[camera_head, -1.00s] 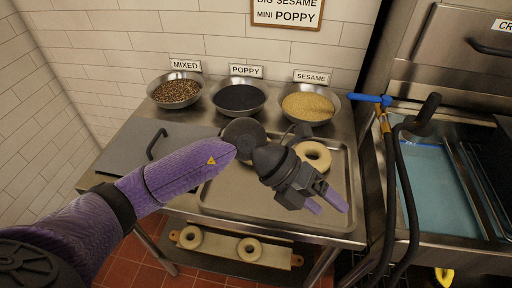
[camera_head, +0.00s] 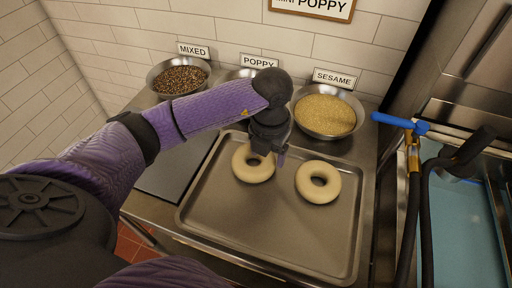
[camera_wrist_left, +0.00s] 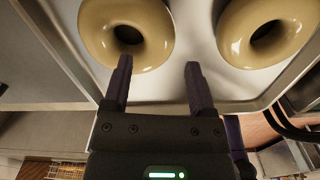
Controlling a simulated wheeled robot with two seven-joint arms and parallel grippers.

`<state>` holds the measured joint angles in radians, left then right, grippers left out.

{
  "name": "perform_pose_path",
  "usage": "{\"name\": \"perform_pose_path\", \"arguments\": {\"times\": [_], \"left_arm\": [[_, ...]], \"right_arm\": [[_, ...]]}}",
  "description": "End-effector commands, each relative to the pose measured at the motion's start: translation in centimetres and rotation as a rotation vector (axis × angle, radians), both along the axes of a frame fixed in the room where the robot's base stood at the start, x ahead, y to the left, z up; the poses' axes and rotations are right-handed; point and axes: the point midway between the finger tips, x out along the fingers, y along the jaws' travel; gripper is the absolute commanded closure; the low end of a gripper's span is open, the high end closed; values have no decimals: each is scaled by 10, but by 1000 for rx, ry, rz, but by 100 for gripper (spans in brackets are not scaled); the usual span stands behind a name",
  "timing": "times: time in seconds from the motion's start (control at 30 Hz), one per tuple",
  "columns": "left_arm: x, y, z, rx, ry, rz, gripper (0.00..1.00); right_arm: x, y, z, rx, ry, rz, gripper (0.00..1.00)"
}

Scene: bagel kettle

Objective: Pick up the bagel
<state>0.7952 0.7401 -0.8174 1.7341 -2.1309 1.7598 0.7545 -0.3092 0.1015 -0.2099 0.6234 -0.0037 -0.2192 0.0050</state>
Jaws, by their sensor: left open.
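Two pale ring-shaped bagels lie flat on a metal tray (camera_head: 290,245). The left bagel (camera_head: 245,174) is partly covered at its top edge by my left gripper (camera_head: 266,156), and the right bagel (camera_head: 319,195) is fully visible. The left gripper is open and empty, pointing down just behind and above the left bagel. In the left wrist view its two fingers (camera_wrist_left: 158,66) stand apart. One bagel (camera_wrist_left: 95,35) shows at the left there, its near rim beside a fingertip; the other (camera_wrist_left: 235,45) shows at the right. I cannot tell whether finger and bagel touch. My right gripper is out of view.
Bowls of mixed topping (camera_head: 180,80) and sesame (camera_head: 325,114) stand behind the tray; the poppy bowl is mostly hidden by my arm. A blue-handled hose (camera_head: 400,123) rises at the right. The tray's front part is clear.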

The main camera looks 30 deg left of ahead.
Motion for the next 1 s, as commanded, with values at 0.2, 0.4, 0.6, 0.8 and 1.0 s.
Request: {"name": "perform_pose_path", "arguments": {"times": [0.2, 0.4, 0.6, 0.8, 1.0], "left_arm": [[-1, 3, -43, -1, 4, -1, 27], [0, 3, -53, -2, -1, -2, 27], [0, 3, -52, -2, -1, -2, 55], [0, 3, -52, -2, -1, -2, 97], [0, 3, -52, -1, -1, -1, 100]], "right_arm": [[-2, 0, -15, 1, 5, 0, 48], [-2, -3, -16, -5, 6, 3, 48], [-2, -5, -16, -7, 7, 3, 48], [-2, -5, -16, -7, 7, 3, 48], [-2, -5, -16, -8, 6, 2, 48]]}}
